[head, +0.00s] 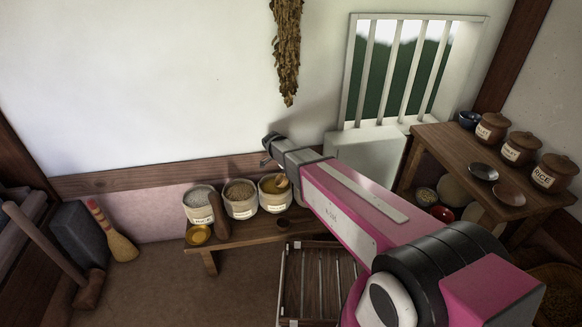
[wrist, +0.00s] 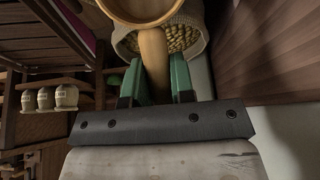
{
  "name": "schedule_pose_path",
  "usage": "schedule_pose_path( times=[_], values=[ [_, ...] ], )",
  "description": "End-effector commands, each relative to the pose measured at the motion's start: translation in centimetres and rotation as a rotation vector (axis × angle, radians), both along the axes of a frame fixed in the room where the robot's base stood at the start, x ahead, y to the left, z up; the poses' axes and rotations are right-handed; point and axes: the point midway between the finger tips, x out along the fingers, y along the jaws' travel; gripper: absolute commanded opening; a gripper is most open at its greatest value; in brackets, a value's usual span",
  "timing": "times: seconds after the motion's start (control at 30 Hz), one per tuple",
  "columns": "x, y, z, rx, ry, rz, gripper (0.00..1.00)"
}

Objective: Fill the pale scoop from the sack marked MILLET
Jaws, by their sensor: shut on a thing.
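My gripper (wrist: 156,82) is shut on the pale wooden handle (wrist: 153,62) of the scoop. In the wrist view the scoop's round bowl (wrist: 140,12) is at the top, cut by the frame edge; I see no grain in the visible part. Behind it is a sack mouth with coarse grain (wrist: 180,38). In the head view three labelled sacks stand on a low bench: a left one with whitish grain (head: 201,207), a middle one with brown grain (head: 240,198) and a right one with yellowish contents (head: 272,195). I cannot read their labels surely. My gripper is above the right sack.
A slatted crate (head: 318,280) stands in front. A broom (head: 115,235) is at left.

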Motion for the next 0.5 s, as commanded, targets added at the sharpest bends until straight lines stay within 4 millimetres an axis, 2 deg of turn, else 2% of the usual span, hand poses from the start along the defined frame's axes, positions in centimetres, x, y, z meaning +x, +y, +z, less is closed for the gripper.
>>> schedule_pose_path(
  times=[0.43,0.5],
  values=[
    [0.0,0.0,-2.9,0.0,0.0,-0.001,0.0],
    [-0.1,0.4,-2.9,0.0,-0.001,0.0,0.0]
  ],
)
